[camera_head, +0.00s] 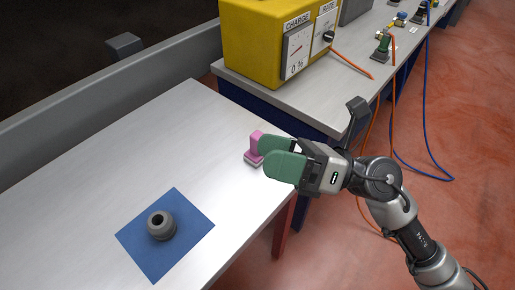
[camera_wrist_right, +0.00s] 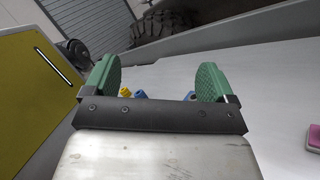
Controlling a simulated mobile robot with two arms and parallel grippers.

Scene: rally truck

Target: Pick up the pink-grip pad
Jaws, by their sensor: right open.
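The pink-grip pad (camera_head: 256,141) stands near the right edge of the pale table, a pink grip on a flat base. In the right wrist view the pad (camera_wrist_right: 313,141) shows only partly, at the right border, outside the space between my fingers. My right gripper (camera_head: 283,158) has green fingers. It is open and empty, just right of the pad in the head view and partly overlapping it there; I cannot tell whether they touch. The right gripper (camera_wrist_right: 156,78) also shows in the wrist view, fingers apart. My left gripper is not in view.
A blue mat (camera_head: 139,236) with a grey ring-like part (camera_head: 162,225) lies on the table (camera_head: 80,170). A yellow charger box (camera_head: 256,42) stands on the bench behind. Orange and blue hoses hang at the right. A large tyre (camera_wrist_right: 165,20) shows in the wrist view.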

